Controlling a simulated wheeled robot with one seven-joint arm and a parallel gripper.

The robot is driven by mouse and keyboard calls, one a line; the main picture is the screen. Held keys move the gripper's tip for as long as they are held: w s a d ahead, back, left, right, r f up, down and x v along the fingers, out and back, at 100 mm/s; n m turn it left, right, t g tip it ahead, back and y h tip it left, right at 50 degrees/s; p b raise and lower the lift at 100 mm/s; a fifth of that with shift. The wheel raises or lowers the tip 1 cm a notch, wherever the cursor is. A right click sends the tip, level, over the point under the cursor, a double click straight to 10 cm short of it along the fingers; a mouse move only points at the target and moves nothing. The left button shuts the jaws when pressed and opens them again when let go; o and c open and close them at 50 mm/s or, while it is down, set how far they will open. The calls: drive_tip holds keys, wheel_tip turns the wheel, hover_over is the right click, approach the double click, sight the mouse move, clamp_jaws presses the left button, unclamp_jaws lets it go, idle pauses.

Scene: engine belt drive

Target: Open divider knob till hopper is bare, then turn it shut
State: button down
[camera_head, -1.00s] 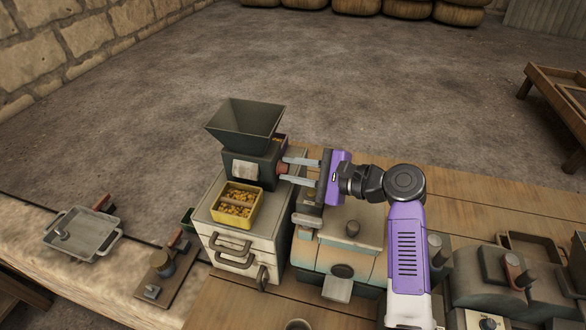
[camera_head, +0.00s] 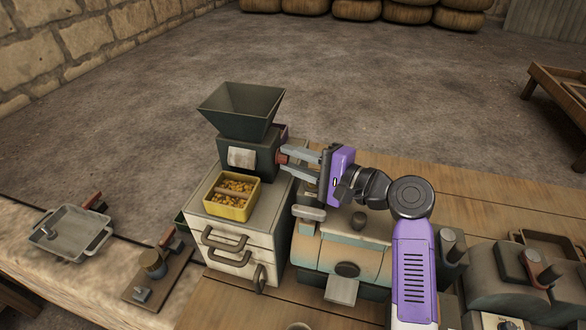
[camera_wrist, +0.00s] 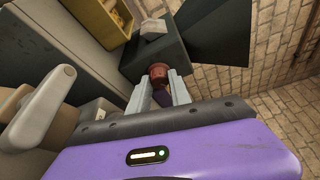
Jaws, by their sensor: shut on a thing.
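The divider is a dark box (camera_head: 262,160) with a flared hopper (camera_head: 240,122) on top. The hopper's visible inner walls look bare; its bottom is hard to make out. A reddish knob (camera_head: 283,157) sticks out of the box's right side; it also shows in the wrist view (camera_wrist: 158,72). My gripper (camera_head: 286,157) is shut on the knob, with a finger on either side of it in the wrist view (camera_wrist: 160,88). A yellow tray (camera_head: 230,211) with a partition stands in front of the divider's pale spout, holding yellow-brown grains in both halves.
The divider and tray stand on a pale drawer cabinet (camera_head: 228,254). A blue-and-tan machine (camera_head: 345,252) sits just right of it, below my arm. A grey metal tray (camera_head: 70,234) lies at the left.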

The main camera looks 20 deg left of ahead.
drive_tip(key=shift+f+n+b, duration=0.25)
drive_tip(key=shift+n+b, duration=0.25)
drive_tip(key=shift+b, duration=0.25)
drive_tip(key=shift+r+y, duration=0.1)
drive_tip(key=shift+y, duration=0.2)
drive_tip(key=c, duration=1.2)
unclamp_jaws()
drive_tip(key=shift+r, duration=0.1)
drive_tip(key=shift+r, duration=0.1)
